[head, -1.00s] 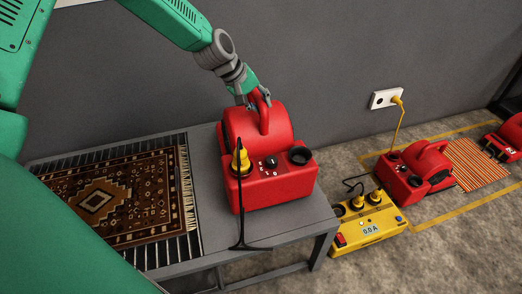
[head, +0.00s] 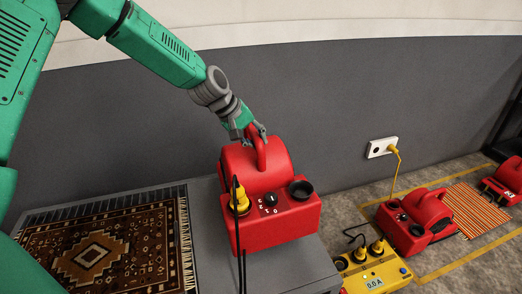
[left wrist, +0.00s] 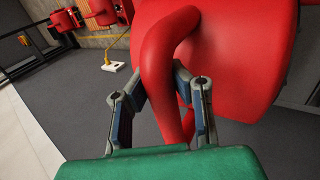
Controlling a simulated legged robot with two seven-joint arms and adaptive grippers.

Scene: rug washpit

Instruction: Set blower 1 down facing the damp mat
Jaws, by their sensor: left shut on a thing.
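A red blower (head: 265,212) with a black knob, a black round port and a yellow plug on its front is in my left gripper (head: 256,132). My left gripper is shut around its top handle, and the left wrist view shows the fingers (left wrist: 160,92) on both sides of the handle (left wrist: 158,60). The blower is upright and appears slightly above the grey table (head: 315,262); its number is not readable. An orange striped mat (head: 477,207) lies on the floor at right; I cannot tell whether it is damp. My right gripper is not in view.
A patterned brown rug (head: 105,255) lies on the table's left part. On the floor stand a second red blower (head: 415,220), another blower (head: 508,178) beyond the mat, and a yellow power box (head: 378,278). A yellow cord runs to a wall socket (head: 381,147).

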